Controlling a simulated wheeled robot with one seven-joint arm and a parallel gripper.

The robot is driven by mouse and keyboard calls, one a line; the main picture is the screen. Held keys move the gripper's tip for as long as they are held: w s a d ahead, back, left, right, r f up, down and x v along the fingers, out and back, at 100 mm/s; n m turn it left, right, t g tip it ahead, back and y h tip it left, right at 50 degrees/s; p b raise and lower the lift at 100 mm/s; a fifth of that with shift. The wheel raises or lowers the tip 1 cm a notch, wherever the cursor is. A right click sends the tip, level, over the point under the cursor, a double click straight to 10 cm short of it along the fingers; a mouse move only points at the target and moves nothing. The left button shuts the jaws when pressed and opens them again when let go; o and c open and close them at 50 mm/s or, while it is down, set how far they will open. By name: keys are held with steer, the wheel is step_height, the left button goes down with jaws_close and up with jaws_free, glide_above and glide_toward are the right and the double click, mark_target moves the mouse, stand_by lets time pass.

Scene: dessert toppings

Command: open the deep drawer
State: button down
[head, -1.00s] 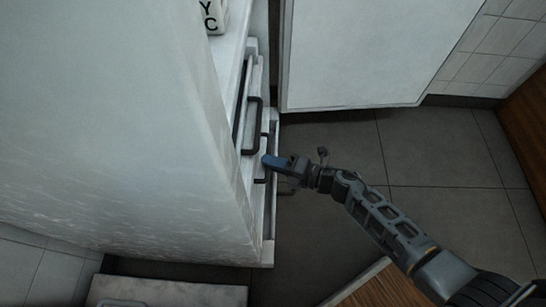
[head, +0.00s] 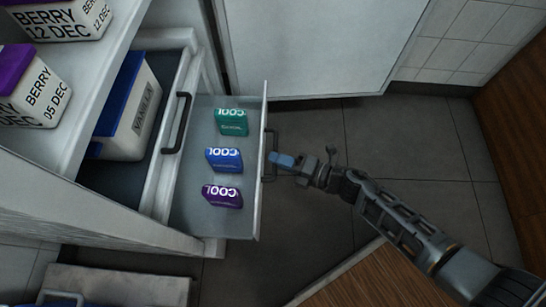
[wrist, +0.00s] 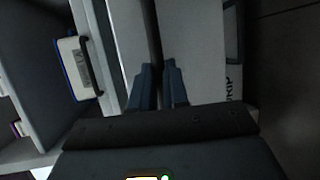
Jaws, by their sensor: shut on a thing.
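A grey drawer (head: 185,222) stands pulled out from the white cabinet, its front panel upright on the right. Three packs marked COOL lie in it: a green one (head: 231,122), a blue one (head: 223,159) and a purple one (head: 221,196). Its dark bar handle (head: 270,142) is on the outer face. My gripper (head: 272,160) is at this handle and shut on it.
Above it, another drawer with a dark handle (head: 178,122) holds a blue-lidded VANILLA tub (head: 133,125). Purple-lidded BERRY tubs (head: 35,90) sit on the shelf at left. A white door panel (head: 320,45) stands behind. Tiled floor (head: 400,145) is clear; a wooden surface (head: 375,275) is at front.

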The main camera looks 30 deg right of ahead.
steer(key=s+d, duration=0.4)
steer(key=d, duration=0.3)
steer(key=shift+s, duration=0.25)
steer(key=c, duration=1.1)
jaws_free()
steer(key=shift+a, duration=0.1)
steer(key=shift+c, duration=0.2)
steer(key=p+v, duration=0.1)
steer(key=v, duration=0.6)
steer(key=shift+s+d, duration=0.25)
steer(key=shift+s, duration=0.05)
